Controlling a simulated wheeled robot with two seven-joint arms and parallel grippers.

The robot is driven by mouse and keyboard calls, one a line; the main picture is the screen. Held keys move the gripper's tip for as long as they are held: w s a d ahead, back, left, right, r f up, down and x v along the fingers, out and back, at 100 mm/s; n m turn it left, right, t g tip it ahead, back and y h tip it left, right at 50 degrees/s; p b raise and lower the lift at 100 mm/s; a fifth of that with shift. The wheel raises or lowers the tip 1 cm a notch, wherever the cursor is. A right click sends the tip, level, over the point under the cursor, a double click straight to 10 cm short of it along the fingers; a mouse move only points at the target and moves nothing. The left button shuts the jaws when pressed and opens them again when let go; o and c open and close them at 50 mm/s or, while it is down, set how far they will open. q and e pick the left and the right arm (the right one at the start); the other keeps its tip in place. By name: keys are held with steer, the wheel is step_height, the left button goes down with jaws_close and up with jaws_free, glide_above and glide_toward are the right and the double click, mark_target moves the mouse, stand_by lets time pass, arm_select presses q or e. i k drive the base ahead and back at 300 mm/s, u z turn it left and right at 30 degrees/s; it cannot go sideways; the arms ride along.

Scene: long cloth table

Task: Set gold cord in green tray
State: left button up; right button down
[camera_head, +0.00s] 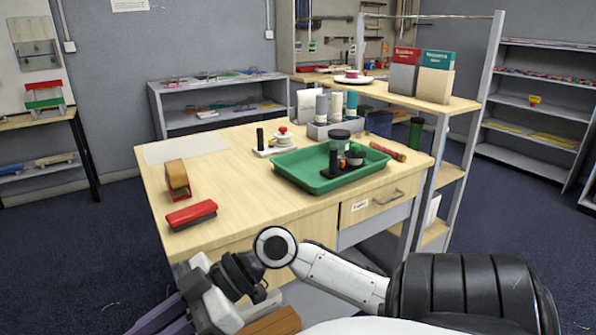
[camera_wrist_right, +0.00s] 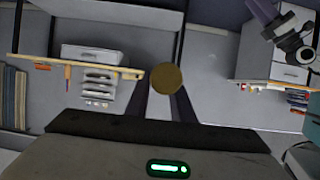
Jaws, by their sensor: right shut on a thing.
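The gold cord (camera_wrist_right: 166,79) shows as a round gold-brown end between the two dark fingers of my right gripper (camera_wrist_right: 165,94) in the right wrist view. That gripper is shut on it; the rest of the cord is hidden. The green tray (camera_head: 290,163) lies on the table at the right in the head view, away from the gripper at lower left. It holds a dark-lidded jar, a small bowl-like item and a black item.
The table (camera_head: 224,165) also bears a red stapler-like item (camera_head: 191,215), a brown item (camera_head: 177,180), a white-based item with a red knob (camera_head: 283,138), a grey holder with cylinders (camera_head: 330,128) and a red roll (camera_head: 388,151). The left tabletop is mostly free. Shelves stand behind and right.

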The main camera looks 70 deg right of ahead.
mark_target(308, 176)
steer(key=z, duration=1.85)
steer(key=i, duration=1)
steer(key=u, duration=0.05)
